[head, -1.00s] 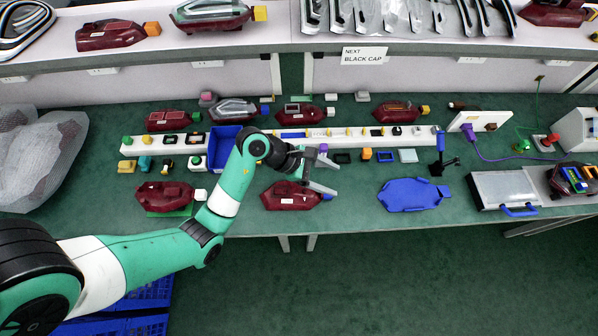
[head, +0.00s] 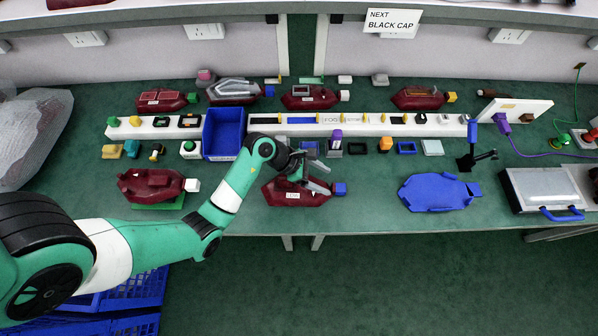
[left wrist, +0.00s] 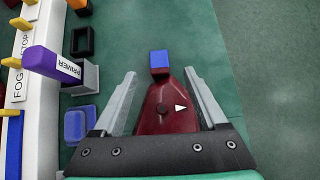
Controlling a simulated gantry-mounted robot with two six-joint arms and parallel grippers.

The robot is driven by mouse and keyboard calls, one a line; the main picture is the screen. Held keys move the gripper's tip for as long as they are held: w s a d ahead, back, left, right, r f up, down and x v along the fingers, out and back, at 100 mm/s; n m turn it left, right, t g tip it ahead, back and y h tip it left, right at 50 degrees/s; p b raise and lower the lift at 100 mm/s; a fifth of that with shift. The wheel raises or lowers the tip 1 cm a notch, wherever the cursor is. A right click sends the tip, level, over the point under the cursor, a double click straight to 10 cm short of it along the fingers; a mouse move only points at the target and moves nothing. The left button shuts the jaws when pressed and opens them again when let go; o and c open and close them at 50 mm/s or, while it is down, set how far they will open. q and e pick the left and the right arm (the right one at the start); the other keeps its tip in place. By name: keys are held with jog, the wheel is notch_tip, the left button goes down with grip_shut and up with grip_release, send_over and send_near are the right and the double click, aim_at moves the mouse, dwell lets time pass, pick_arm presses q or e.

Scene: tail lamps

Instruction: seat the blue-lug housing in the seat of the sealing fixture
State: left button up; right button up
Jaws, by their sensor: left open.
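The blue-lug housing is a dark red body (head: 296,191) with a blue lug (head: 340,188) at its right end, on the table's front part. It also shows in the left wrist view (left wrist: 161,112). My left gripper (head: 323,172) is open over it; in the left wrist view its fingers (left wrist: 162,85) lie on either side of the housing, with the lug beyond the tips. I cannot tell whether they touch it. A blue cradle-shaped plate (head: 437,192), apparently the sealing fixture, lies to the right and looks empty. My right gripper is not in view.
A purple primer bottle (head: 336,137) stands close behind the gripper, by the long white rail (head: 385,129). A housing with a white lug (head: 150,186) lies left. A silver lidded box (head: 541,186) is right of the blue plate. Green table between housing and plate is clear.

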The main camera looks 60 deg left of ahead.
aim_at(336, 187)
pick_arm(q)
jog(key=shift+x, duration=0.8)
jog(key=b+x, duration=0.2)
jog(key=x, duration=0.1)
jog(key=b+x, duration=0.1)
jog(key=x, duration=0.1)
jog(key=shift+s+a+f, duration=0.25)
jog(key=shift+f, duration=0.1)
jog(key=shift+w, duration=0.1)
jog(key=shift+r, duration=0.1)
grip_shut()
